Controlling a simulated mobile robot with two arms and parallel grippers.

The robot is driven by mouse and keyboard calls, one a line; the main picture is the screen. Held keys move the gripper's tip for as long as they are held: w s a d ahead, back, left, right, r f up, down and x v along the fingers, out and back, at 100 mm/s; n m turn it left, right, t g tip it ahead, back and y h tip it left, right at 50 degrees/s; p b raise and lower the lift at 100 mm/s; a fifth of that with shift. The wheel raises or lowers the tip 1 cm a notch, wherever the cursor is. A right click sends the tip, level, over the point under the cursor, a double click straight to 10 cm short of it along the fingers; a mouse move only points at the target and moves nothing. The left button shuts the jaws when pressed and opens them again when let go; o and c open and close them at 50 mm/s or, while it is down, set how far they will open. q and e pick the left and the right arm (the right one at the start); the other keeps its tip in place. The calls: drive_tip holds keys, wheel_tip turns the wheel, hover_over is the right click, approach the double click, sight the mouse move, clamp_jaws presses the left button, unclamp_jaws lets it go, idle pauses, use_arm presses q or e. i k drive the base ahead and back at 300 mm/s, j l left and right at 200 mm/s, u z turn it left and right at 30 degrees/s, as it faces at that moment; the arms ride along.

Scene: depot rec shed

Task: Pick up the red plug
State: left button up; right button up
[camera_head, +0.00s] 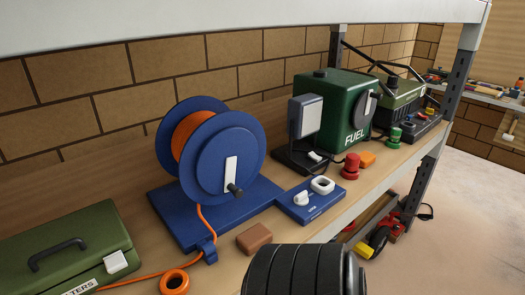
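The red plug (350,167), a short stepped red cylinder, stands upright near the front edge of the wooden shelf, right of centre. It is in front of the green fuel box (333,105). An orange block (367,159) sits close behind it to the right. Neither of my grippers can be made out in the head view.
A blue hose reel (228,160), blue socket plate (310,202), brown block (254,238), orange ring (174,283) and green toolbox (65,245) share the shelf (225,265). A black ribbed shape (305,270) blocks the bottom middle. A metal post (462,75) stands right; an upper shelf (200,20) overhangs.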

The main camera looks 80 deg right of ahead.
sight(352, 162)
drive_tip(key=z, duration=3.05)
drive_tip(key=i+l+u, duration=0.1)
drive_tip(key=l, duration=0.25)
drive_tip(key=i+l+u, duration=0.15)
drive_tip(key=l, duration=0.2)
drive_tip(key=i+l+u, duration=0.1)
drive_tip(key=l, duration=0.25)
drive_tip(key=i+l+u, duration=0.1)
drive_tip(key=l, duration=0.3)
drive_tip(key=i+l+u, duration=0.1)
drive_tip(key=l, duration=0.25)
drive_tip(key=i, duration=0.1)
